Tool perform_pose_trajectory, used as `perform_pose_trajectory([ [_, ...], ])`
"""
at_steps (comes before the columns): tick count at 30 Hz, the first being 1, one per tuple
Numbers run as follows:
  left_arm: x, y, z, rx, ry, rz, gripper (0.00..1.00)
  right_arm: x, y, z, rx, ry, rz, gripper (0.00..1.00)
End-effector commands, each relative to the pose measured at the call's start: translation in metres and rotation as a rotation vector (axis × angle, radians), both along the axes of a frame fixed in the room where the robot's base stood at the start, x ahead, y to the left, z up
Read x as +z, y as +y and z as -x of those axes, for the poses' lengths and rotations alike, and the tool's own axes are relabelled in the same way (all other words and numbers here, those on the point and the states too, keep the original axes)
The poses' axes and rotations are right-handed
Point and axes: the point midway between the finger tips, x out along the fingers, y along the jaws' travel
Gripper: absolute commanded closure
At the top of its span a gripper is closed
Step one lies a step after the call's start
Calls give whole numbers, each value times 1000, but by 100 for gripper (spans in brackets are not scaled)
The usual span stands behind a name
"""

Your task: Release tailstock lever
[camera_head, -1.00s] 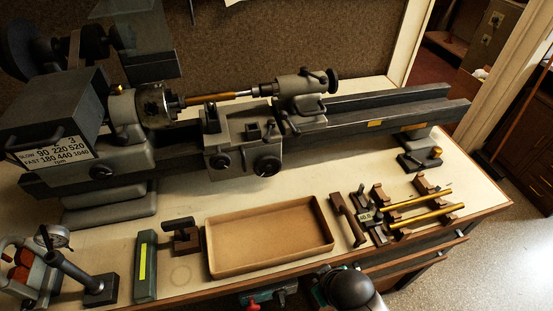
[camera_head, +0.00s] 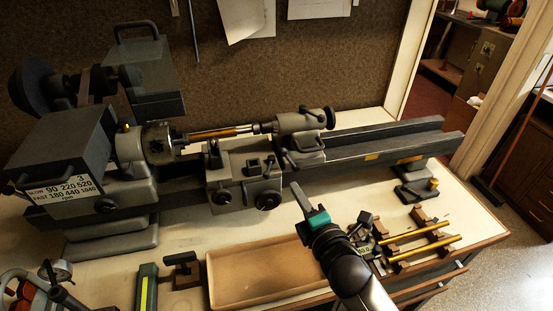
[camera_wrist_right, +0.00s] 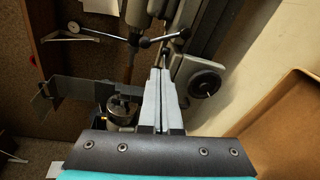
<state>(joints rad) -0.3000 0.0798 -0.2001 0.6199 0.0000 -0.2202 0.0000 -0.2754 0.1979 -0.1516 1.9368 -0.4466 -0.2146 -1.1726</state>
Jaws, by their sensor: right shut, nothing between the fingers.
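The grey tailstock (camera_head: 298,135) sits on the right part of the lathe bed, with a dark handwheel at its right end. A dark lever (camera_head: 290,160) shows low on its near side, and a small knob (camera_head: 318,112) sits on top. My right gripper (camera_head: 294,186) is shut and empty, in front of the bed and below the tailstock in the picture, apart from the lever. In the right wrist view its pale fingers (camera_wrist_right: 161,74) lie together. A thin spoked handle (camera_wrist_right: 146,42) shows beyond them; I cannot tell which part it belongs to. My left gripper is out of view.
A brass-coloured workpiece (camera_head: 212,133) spans the chuck and tailstock. The carriage (camera_head: 245,188) stands left of my gripper. A shallow tray (camera_head: 213,288) and brass rods on wooden rests (camera_head: 425,245) lie on the bench in front. The bench between bed and rods is partly clear.

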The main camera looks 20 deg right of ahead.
Motion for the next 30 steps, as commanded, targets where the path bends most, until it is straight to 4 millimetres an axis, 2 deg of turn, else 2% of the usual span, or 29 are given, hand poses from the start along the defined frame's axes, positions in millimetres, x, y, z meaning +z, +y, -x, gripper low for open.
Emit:
perform_pose_trajectory([
  [6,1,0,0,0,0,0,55,14,8,-6,55,-83,114,100],
  [20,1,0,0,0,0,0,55,15,8,-11,56,-87,118,100],
  [23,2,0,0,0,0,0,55,15,10,-21,56,-88,117,100],
  [30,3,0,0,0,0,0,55,13,15,-56,56,-87,117,100],
])
